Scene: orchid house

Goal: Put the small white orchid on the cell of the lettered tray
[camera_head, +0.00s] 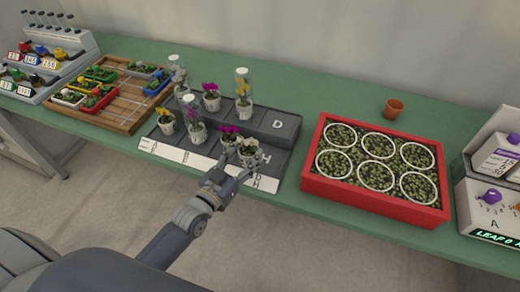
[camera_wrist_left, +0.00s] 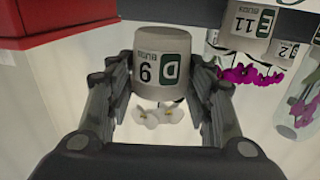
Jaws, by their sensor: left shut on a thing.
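The small white orchid (camera_head: 249,150) is in a pale pot at the front right of the lettered tray. My left gripper (camera_head: 236,173) is shut on this pot. In the left wrist view the pot (camera_wrist_left: 160,58) sits between the two fingers, with a green label patch and dark print, and white blooms (camera_wrist_left: 158,113) show below it. The lettered tray (camera_head: 283,130) is dark grey and stepped, with a D at the back right and an H at the front right. Whether the pot touches the tray is unclear. My right gripper is not in view.
Several other potted orchids stand on the tray, including a magenta one (camera_head: 228,136) close beside the held pot and some under clear covers (camera_head: 243,83). A red planter box (camera_head: 309,184) stands to the right, and a wooden tray (camera_head: 124,121) to the left.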

